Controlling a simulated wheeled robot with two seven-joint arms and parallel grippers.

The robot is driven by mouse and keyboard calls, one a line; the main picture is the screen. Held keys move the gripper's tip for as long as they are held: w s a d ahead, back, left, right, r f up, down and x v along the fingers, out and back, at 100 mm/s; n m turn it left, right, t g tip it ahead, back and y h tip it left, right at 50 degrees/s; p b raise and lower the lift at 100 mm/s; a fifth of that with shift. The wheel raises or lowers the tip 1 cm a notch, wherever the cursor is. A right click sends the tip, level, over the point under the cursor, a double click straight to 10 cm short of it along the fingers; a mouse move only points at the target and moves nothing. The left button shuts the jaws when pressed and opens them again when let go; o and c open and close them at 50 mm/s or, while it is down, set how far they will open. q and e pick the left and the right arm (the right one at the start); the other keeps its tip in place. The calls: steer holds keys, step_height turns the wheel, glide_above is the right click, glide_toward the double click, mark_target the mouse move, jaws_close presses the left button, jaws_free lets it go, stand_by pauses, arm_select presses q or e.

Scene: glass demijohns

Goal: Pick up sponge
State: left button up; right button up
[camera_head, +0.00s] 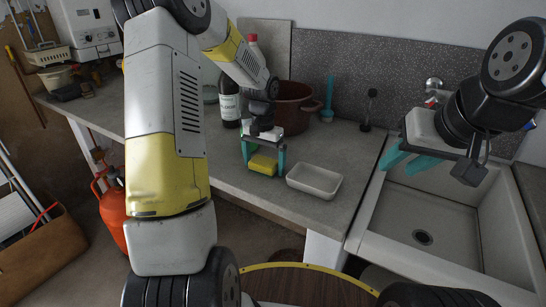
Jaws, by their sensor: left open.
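A yellow sponge (263,166), with a green strip along its top left, is on the grey counter near its front edge. My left gripper (264,158) is open and points down over the sponge, with one teal finger at each side of it. I cannot tell whether the fingers touch it. My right gripper (408,161) is over the left edge of the sink, with its teal fingers apart and nothing seen between them.
A white dish (315,180) sits just right of the sponge. A dark bottle (229,105) and a brown pot (291,108) stand behind my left gripper. The white sink (375,215) is at the right. An orange gas cylinder (112,208) stands below the counter.

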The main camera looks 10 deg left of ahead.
mark_target(264, 161)
arm_select(q)
steer(key=shift+c, duration=0.4)
steer(key=c, duration=1.2)
steer(key=shift+r, duration=0.15)
steer(key=shift+r, duration=0.65)
step_height(264, 161, up, 2)
steer(key=shift+d+r, duration=0.1)
steer(key=shift+r, duration=0.05)
steer(key=s+d, duration=0.2)
steer(key=s, duration=0.2)
steer(key=s+d, duration=0.3)
steer(key=s, duration=0.2)
steer(key=s+d+r, duration=0.1)
steer(key=s+d, duration=0.2)
steer(key=s, duration=0.1)
steer(key=shift+s, duration=0.35)
